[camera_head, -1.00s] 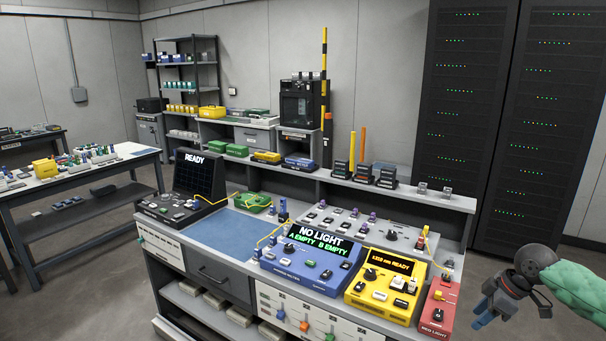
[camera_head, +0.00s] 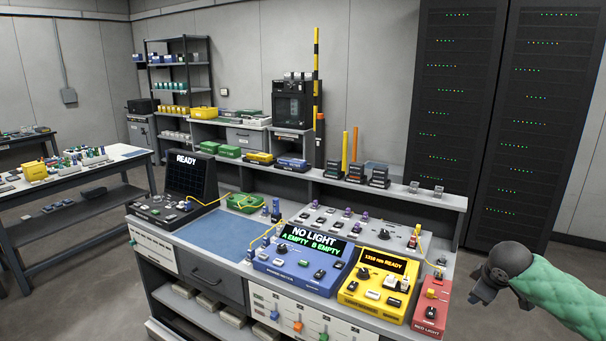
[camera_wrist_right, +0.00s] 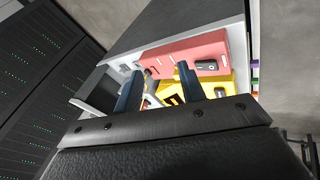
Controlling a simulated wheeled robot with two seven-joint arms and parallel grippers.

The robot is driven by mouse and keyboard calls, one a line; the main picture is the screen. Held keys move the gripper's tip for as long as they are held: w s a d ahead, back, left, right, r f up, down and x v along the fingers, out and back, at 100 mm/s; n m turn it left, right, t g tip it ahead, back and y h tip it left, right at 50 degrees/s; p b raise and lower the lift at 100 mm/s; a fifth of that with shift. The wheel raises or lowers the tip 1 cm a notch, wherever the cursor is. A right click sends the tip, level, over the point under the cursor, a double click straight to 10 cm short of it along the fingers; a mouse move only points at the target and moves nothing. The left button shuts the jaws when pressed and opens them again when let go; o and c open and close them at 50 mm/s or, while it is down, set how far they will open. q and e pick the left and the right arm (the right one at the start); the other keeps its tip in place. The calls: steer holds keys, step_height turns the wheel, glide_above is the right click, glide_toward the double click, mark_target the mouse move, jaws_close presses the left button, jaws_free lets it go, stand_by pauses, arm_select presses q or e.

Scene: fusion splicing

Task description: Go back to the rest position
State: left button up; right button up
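My right gripper (camera_head: 474,298) hangs in the air at the right of the bench, beside the red light box (camera_head: 431,306), on a green-sleeved arm. In the right wrist view its two dark fingers (camera_wrist_right: 160,70) stand apart with nothing clearly held between them. Beyond the fingers, the wrist view shows the red box (camera_wrist_right: 192,50) and the yellow box (camera_wrist_right: 215,84) on the bench. My left gripper is not in view.
The bench holds a splicer reading READY (camera_head: 190,178), a blue meter reading NO LIGHT, A EMPTY, B EMPTY (camera_head: 300,266) and a yellow source reading 1310 nm READY (camera_head: 378,287). Dark server racks (camera_head: 462,120) stand behind. Open floor lies right of the bench.

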steer(key=s+a+f+m+t, duration=0.1)
steer(key=s+a+f+m, duration=0.1)
steer(key=s+a+f, duration=0.5)
steer(key=s+a+f+m, duration=0.1)
steer(key=s+a+f, duration=0.1)
steer(key=a+f, duration=0.8)
steer(key=s+a+f+m+g+y, duration=0.1)
steer(key=s+a+f, duration=0.4)
steer(key=s, duration=0.5)
steer(key=s+a+f+m+g, duration=0.1)
steer(key=s+a+f+g, duration=0.1)
steer(key=s+a+f, duration=0.3)
steer(key=s+a+f+m+g+y, duration=0.1)
steer(key=s+a+f+g, duration=0.1)
steer(key=s+a+f, duration=0.3)
steer(key=s+f, duration=0.4)
steer(key=s, duration=0.6)
steer(key=shift+f+g+y, duration=0.15)
steer(key=shift+g+y, duration=0.15)
